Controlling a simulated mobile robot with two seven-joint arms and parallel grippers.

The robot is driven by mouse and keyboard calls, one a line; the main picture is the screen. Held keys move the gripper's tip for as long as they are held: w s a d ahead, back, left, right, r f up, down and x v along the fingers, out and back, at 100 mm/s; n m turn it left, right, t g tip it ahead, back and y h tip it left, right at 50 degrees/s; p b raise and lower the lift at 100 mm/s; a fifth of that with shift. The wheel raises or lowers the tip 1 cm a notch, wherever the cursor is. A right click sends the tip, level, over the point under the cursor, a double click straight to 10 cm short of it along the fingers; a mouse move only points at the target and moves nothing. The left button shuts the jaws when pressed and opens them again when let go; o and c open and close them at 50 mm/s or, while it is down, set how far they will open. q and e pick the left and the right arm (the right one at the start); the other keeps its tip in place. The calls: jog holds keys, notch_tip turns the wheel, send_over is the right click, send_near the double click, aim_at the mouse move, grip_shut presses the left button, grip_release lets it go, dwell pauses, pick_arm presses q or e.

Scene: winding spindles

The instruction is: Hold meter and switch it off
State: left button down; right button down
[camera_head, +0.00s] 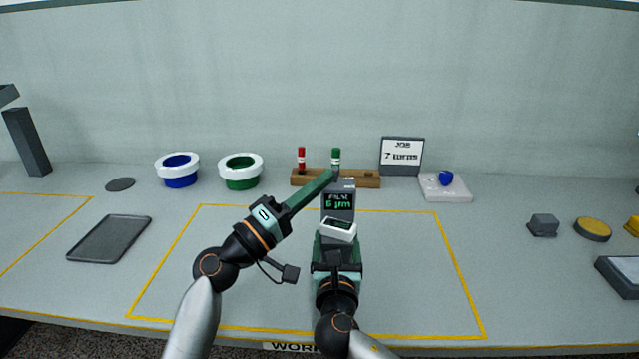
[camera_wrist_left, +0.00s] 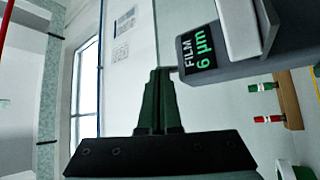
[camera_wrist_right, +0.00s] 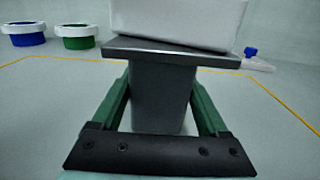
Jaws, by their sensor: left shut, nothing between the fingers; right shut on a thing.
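The meter (camera_head: 339,203) is a dark grey upright body whose display reads "FILM 6 µm" in green. A white part juts from its near side. My right gripper (camera_head: 338,246) is shut on the meter's grey lower body, which shows between the fingers in the right wrist view (camera_wrist_right: 162,98). My left gripper (camera_head: 328,176) is shut and empty, its fingertips at the top left of the meter. In the left wrist view the closed fingertips (camera_wrist_left: 159,74) are close to the lit display (camera_wrist_left: 198,48); I cannot tell whether they touch the meter.
A wooden rack (camera_head: 365,180) with a red marker (camera_head: 301,158) and a green marker stands behind the meter. Blue (camera_head: 178,170) and green-lined (camera_head: 241,171) pots stand left of it. A job sign (camera_head: 401,156) and white block (camera_head: 446,188) stand right. The yellow-outlined area is otherwise clear.

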pick_arm(q)
jog(key=shift+r+n+g+y, duration=0.3)
jog(key=shift+n+y, duration=0.2)
jog(key=shift+n, duration=0.4)
pick_arm(e)
jog(key=shift+f, duration=0.4)
pick_arm(q)
jog(key=s+a+r+n+g+y, duration=0.1)
jog(key=s+a+r+n+y, duration=0.2)
jog(key=s+a, duration=0.6)
jog(key=shift+a+r+n+g, duration=0.2)
jog(key=shift+a+n+g, duration=0.1)
jog(key=shift+n, duration=0.1)
dwell(0.6)
pick_arm(e)
jog(key=shift+c, duration=1.3)
grip_release()
jog(key=shift+o, duration=0.7)
pick_arm(q)
jog(key=shift+w, duration=0.1)
pick_arm(e)
jog(key=shift+o, duration=0.6)
jog(key=shift+r, duration=0.25)
